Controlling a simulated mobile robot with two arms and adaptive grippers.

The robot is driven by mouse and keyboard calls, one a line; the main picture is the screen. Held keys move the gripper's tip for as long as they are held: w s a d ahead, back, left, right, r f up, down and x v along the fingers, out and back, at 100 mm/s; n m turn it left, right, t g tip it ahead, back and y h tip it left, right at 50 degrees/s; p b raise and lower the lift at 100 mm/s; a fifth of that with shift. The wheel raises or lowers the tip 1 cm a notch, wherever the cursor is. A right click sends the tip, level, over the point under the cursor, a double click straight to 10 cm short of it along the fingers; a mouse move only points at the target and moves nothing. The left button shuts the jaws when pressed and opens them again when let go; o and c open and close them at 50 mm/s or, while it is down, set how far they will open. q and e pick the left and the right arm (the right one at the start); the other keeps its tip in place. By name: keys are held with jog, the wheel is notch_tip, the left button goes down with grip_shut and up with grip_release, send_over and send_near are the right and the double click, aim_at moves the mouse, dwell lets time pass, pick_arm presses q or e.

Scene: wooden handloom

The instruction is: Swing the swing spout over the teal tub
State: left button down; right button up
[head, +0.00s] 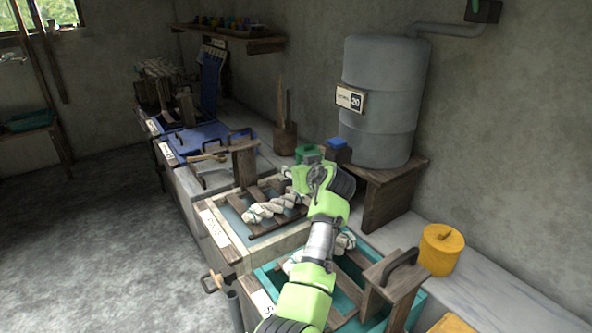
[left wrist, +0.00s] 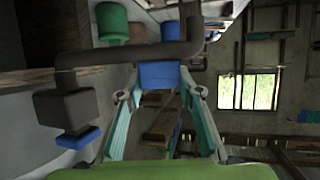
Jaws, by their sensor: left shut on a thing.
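The swing spout (left wrist: 120,55) is a dark bent pipe across the left wrist view, with a dark block at its left end and a blue tip below. A blue tab (left wrist: 158,75) sits under the pipe, between the fingertips of my left gripper (left wrist: 158,92), which is shut on it. In the head view my left gripper (head: 318,172) is over the far side of the pale middle tub, and the hand and arm hide most of the spout. The teal tub (head: 268,283) is nearer, with a teal rim, partly covered by my arm. My right gripper is not in view.
A twisted white yarn hank (head: 270,208) lies over the middle tub (head: 215,222). A wooden post with a dark handle (head: 396,272) rises at the teal tub's right. A yellow canister (head: 440,250) stands on the ledge. A grey barrel (head: 382,100) stands behind on a wooden stand.

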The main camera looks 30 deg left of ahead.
pick_arm(q)
jog(key=c, duration=1.4)
grip_release()
jog(key=shift+f, duration=0.1)
jog(key=shift+d, duration=0.1)
notch_tip(320, 180, up, 10)
jog(key=shift+r, duration=0.1)
jog(key=shift+c, duration=0.3)
